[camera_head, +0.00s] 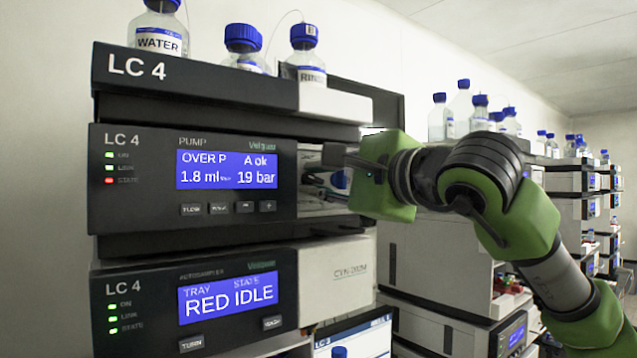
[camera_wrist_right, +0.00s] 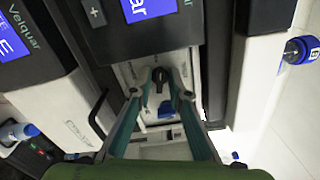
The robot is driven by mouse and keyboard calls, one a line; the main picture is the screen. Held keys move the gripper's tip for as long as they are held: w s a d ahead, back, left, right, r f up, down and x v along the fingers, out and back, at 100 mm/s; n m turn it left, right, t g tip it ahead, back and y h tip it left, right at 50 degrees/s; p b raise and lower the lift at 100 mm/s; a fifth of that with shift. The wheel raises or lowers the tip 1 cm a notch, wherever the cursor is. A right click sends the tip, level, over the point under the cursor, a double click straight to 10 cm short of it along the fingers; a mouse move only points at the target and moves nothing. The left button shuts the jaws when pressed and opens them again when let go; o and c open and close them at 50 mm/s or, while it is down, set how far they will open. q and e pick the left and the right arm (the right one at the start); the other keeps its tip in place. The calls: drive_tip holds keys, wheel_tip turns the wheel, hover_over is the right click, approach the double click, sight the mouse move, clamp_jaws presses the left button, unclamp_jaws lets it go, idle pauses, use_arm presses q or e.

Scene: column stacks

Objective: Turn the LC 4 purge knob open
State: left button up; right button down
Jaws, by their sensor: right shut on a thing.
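The LC 4 stack has a pump module (camera_head: 140,205) with a lit screen reading 1.8 ml and 19 bar. To the right of its dark front is a pale recessed panel, largely covered by my right gripper (camera_head: 325,180). In the right wrist view, the black purge knob (camera_wrist_right: 160,75) sits on this panel, its lever pointing down the picture. The fingertips of my right gripper (camera_wrist_right: 160,88) are on either side of the knob, closed on it. In the head view the knob is hidden behind the fingers. My left gripper is not in view.
The autosampler (camera_head: 140,280) is below the pump, its screen reading RED IDLE. Blue-capped bottles (camera_head: 242,45) stand on top of the stack. A blue part (camera_wrist_right: 166,110) lies just below the knob. More stacks with bottles (camera_head: 480,120) stand behind my arm at the right.

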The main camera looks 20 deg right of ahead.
drive_tip(key=shift+n, duration=1.4)
drive_tip(key=shift+f, duration=0.1)
drive_tip(key=c, duration=2.2)
unclamp_jaws()
drive_tip(key=v, duration=1.2)
drive_tip(key=shift+a, duration=0.1)
